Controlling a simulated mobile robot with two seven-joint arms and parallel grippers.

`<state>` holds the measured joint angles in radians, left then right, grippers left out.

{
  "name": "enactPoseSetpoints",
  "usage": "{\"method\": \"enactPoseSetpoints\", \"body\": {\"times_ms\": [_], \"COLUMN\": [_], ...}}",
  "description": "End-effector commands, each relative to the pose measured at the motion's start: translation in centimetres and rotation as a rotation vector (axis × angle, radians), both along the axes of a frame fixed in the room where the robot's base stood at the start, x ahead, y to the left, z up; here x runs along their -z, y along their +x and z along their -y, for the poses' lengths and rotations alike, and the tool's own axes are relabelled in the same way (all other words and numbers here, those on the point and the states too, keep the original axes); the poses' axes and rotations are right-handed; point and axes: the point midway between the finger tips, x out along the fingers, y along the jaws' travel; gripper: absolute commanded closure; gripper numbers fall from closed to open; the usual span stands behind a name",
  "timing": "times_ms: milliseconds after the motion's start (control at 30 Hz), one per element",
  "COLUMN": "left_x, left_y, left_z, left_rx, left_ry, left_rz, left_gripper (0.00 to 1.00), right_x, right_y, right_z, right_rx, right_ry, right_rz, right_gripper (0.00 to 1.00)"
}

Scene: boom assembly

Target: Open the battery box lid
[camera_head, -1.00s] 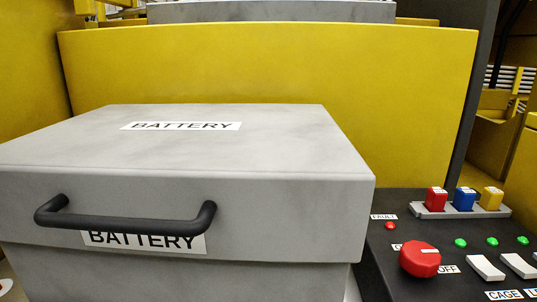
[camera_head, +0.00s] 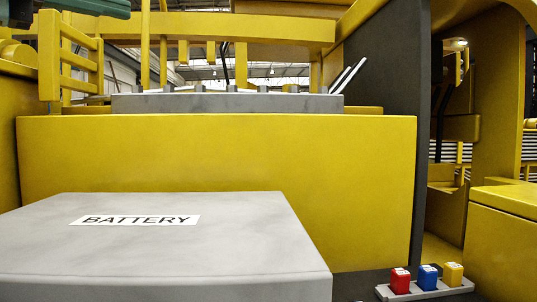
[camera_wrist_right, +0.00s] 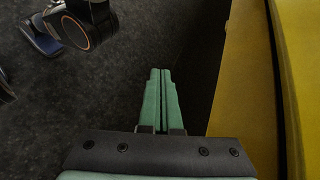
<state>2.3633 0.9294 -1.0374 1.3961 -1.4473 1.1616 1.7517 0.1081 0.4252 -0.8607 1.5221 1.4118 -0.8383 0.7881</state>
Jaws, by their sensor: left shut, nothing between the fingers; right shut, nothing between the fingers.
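The grey battery box lid (camera_head: 170,258) fills the lower left of the head view, with a white BATTERY label (camera_head: 135,220) on top. The lid lies flat and looks closed. Its front face and black handle are below the frame. A dark green part of my left gripper (camera_head: 96,7) shows at the top left edge, cut off by the frame. It is shut and well above the lid. My right gripper (camera_wrist_right: 161,72) shows in the right wrist view with its green fingers together and empty, over dark floor. No part of the box is recognisable there.
A yellow wall (camera_head: 220,180) stands behind the box. A control panel with red (camera_head: 400,281), blue (camera_head: 428,277) and yellow (camera_head: 452,273) blocks is at the lower right.

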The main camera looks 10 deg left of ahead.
Motion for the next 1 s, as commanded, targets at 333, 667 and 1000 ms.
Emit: {"method": "enactPoseSetpoints", "body": {"times_ms": [333,667,1000], "left_x": [0.0,0.0,0.0], "left_y": [0.0,0.0,0.0], "left_z": [0.0,0.0,0.0], "left_rx": [0.000,0.000,0.000], "left_ry": [0.000,0.000,0.000], "left_rz": [0.000,0.000,0.000], "left_gripper": [1.00,1.00,1.00], "right_x": [-14.8,-29.7,-41.4], "right_y": [-1.9,-4.9,-10.4], "right_z": [-11.4,-16.8,-18.1], "right_rx": [-0.162,-0.274,-0.849], "right_ry": [0.489,0.808,0.970], "right_rz": [0.396,1.077,2.360], "right_gripper": [1.00,1.00,1.00]}}
